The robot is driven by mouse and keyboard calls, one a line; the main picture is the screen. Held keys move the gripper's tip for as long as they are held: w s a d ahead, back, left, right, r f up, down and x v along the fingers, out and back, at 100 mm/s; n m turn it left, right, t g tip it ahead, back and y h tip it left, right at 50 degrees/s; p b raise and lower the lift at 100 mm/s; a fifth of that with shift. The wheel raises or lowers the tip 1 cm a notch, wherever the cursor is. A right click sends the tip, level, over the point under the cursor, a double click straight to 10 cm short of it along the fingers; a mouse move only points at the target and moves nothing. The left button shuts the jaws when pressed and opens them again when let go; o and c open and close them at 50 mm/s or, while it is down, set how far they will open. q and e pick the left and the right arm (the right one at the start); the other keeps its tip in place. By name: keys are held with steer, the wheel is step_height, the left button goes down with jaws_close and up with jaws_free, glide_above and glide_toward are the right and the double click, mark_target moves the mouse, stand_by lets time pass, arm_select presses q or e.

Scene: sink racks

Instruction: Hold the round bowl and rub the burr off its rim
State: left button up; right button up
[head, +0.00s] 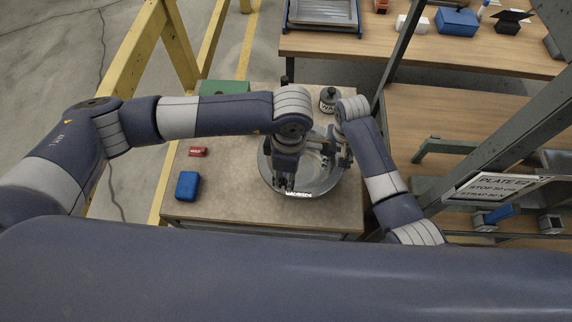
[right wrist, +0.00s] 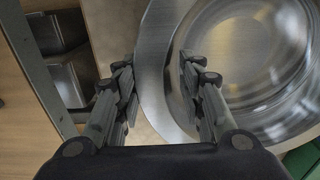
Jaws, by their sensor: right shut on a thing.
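The round bowl (head: 325,183) is shiny metal with a wide flat rim and sits on the worktable. My right gripper (head: 342,155) is at the bowl's right side. In the right wrist view its fingers (right wrist: 158,78) stand on either side of the bowl's rim (right wrist: 155,45), shut on it. My left gripper (head: 287,184) points down over the left part of the bowl. Its fingertips are dark and small, so whether they hold anything is unclear. A small white label (head: 298,194) shows beside them at the near rim. I cannot make out the burr.
A green box (head: 224,88) and a labelled canister (head: 328,98) stand behind. A yellow rail (head: 130,60) is at left, a dark metal frame and sign (head: 500,187) at right.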

arm_select(q)
steer(key=shift+f, duration=0.2)
arm_select(e)
steer(key=shift+s+d+f, duration=0.2)
steer(key=shift+s, duration=0.05)
